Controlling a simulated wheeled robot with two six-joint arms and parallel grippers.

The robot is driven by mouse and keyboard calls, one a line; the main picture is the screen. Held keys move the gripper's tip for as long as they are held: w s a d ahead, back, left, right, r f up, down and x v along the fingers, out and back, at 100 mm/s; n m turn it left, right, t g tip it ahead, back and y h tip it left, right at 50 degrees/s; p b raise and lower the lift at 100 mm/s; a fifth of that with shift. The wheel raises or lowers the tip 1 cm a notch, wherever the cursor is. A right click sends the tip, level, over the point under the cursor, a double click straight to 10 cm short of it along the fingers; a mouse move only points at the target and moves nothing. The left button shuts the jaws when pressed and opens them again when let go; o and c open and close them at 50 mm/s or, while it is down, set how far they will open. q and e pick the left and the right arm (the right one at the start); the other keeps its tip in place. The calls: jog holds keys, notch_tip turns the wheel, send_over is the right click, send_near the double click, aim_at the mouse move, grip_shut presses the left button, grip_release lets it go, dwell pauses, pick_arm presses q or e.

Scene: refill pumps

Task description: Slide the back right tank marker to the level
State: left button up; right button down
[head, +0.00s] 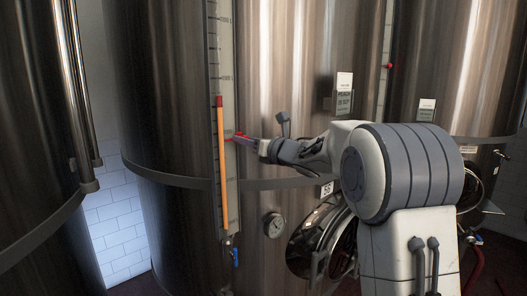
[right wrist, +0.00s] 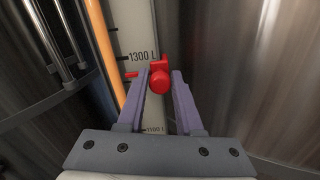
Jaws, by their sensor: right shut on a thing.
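A red marker (head: 238,136) sits on the scale strip (head: 229,60) of the large steel tank (head: 165,90) in the middle. My right gripper (head: 254,143) reaches it from the right. In the right wrist view, its fingers are shut on the marker's round red knob (right wrist: 158,79). The marker's pointer (right wrist: 131,75) is a little below the 1300 L line. The orange level column (head: 222,165) stands left of the scale. Its red-topped end (head: 219,101) is higher than the marker. My left gripper is not in view.
Another tank (head: 460,70) at the right has its own red marker (head: 389,66). A dark steel tank (head: 35,120) with vertical pipes stands at the left. A dial (head: 274,225) and a round hatch (head: 318,238) sit low on the middle tank, near my right arm.

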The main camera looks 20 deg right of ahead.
notch_tip(320, 180, up, 10)
jog(key=p, duration=0.3)
jog(key=shift+f+p, duration=0.15)
jog(key=shift+p, duration=0.25)
jog(key=shift+f, duration=0.1)
jog(key=c, duration=0.6)
grip_release()
jog(key=shift+s, duration=0.1)
jog(key=shift+b+v, duration=2.75)
jog(key=shift+v, duration=2.4)
